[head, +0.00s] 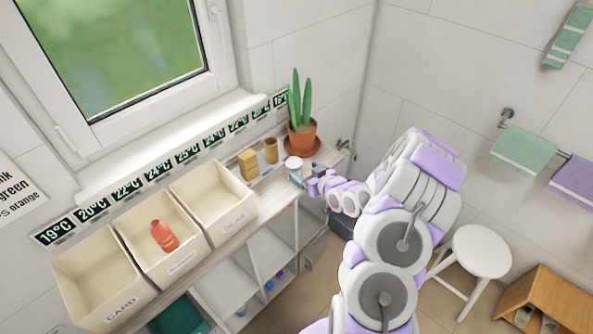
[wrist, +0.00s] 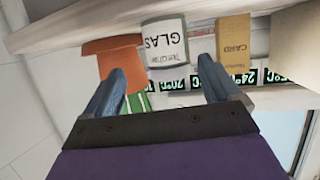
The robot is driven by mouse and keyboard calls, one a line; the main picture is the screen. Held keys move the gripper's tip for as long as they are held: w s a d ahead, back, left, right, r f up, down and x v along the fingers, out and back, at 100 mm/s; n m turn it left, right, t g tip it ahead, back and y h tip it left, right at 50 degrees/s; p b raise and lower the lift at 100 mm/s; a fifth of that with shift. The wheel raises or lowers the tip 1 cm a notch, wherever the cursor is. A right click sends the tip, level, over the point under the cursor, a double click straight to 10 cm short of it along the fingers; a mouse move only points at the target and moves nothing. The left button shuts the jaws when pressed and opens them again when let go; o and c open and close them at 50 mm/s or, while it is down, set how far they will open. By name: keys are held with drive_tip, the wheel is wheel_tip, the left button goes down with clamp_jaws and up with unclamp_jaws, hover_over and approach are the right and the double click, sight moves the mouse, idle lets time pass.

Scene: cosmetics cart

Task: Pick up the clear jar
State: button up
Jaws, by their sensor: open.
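The clear jar (head: 293,163) stands on the counter near its right end, showing a whitish top in the head view. In the wrist view the jar (wrist: 165,40) carries a white label reading "GLAS" and appears upside down. My gripper (head: 299,179) is at the counter's front edge, close to the jar. In the wrist view my gripper (wrist: 162,68) is open, its two fingers apart, with the jar between and beyond their tips. Nothing is held. I cannot tell whether a finger touches the jar.
A potted plant (head: 302,140) stands behind the jar. A cardboard box (head: 248,164) and a brown container (head: 270,150) stand left of it. The box also shows in the wrist view (wrist: 233,42). Cream bins line the counter; one holds a red bottle (head: 164,236).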

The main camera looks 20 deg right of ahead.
sight(300, 171)
drive_tip(key=shift+w+a+f, duration=0.15)
drive_tip(key=shift+w+a, duration=0.5)
drive_tip(key=shift+a, duration=0.3)
drive_tip(key=w+f, duration=0.1)
drive_tip(key=w+d+b, duration=0.1)
drive_tip(key=w, duration=0.1)
drive_tip(key=shift+w+d+f, duration=0.1)
drive_tip(key=shift+d+f, duration=0.05)
drive_tip(key=shift+f, duration=0.25)
drive_tip(key=shift+w+f, duration=0.1)
drive_tip(key=shift+w, duration=0.3)
drive_tip(key=shift+w+a, duration=0.25)
drive_tip(key=shift+a, duration=0.85)
drive_tip(key=shift+d, duration=0.85)
drive_tip(key=c, duration=0.7)
drive_tip(key=shift+a, duration=0.65)
drive_tip(key=c, duration=0.4)
drive_tip(key=shift+d, duration=0.1)
